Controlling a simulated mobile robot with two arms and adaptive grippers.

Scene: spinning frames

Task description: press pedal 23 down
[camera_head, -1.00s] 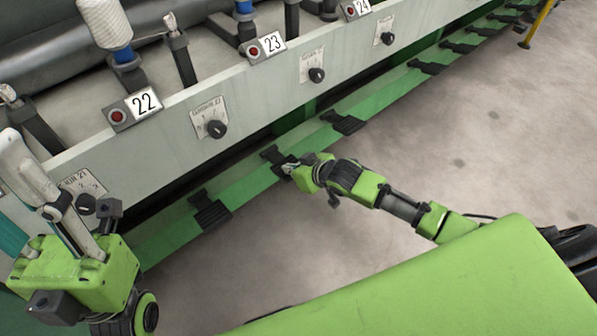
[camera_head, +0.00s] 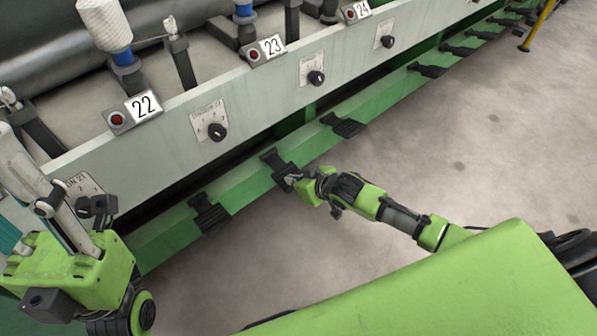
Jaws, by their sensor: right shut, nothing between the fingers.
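A row of black pedals runs along the low green rail of the machine. The number plate 23 (camera_head: 271,47) is on the upper grey beam. My right gripper (camera_head: 291,181) is shut and empty. Its tip is at the outer end of one black pedal (camera_head: 279,166), below and between plates 22 and 23; I take this as pedal 23, though it carries no number I can read. The tip seems to touch the pedal, which slopes down toward the floor.
Neighbouring pedals sit to the left (camera_head: 208,212) and right (camera_head: 343,125). The grey beam (camera_head: 255,100) with black knobs and plate 22 (camera_head: 143,104) stands above the rail. A yellow post (camera_head: 538,25) stands at the far right.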

